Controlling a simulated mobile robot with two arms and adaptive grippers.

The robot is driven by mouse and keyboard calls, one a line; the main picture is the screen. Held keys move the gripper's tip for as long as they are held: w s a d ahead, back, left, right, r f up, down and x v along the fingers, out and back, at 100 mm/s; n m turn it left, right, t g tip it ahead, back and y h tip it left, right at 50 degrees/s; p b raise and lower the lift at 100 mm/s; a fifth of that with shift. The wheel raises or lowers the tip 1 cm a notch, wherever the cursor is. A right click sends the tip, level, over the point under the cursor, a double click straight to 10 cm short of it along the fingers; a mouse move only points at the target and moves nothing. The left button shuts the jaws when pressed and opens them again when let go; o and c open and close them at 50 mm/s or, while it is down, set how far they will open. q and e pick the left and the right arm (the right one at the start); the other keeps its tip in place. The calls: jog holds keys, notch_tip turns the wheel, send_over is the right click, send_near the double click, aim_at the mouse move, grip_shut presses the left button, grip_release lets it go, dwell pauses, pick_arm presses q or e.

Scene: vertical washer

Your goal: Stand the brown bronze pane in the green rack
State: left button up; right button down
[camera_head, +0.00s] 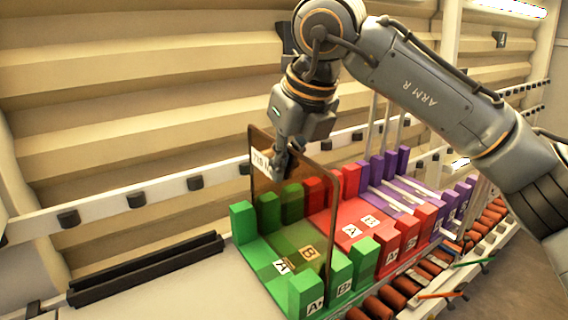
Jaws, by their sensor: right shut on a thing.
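The brown bronze pane (291,183) is a tinted, see-through sheet with a white label near its upper left corner. It stands upright over the green rack (262,257), among the rack's green posts. I cannot tell whether its lower edge touches the rack's base. My right gripper (283,165) is shut on the pane's top edge, coming down from above. The green rack has posts along its back and front and labels A and B. My left gripper is not in view.
A red rack (352,232) and a purple rack (402,194) stand to the right of the green one. A black slotted rail (147,268) lies on the pale surface at left. A roller conveyor (433,266) runs along the front, and a white rail with black blocks (130,203) runs behind.

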jog(key=shift+f+b, duration=0.35)
jog(key=shift+b, duration=0.05)
dwell(0.4)
jog(key=c, duration=1.4)
grip_release()
jog(key=shift+c, duration=0.2)
jog(key=shift+s, duration=0.1)
jog(key=shift+f, duration=0.15)
jog(key=v, duration=1.2)
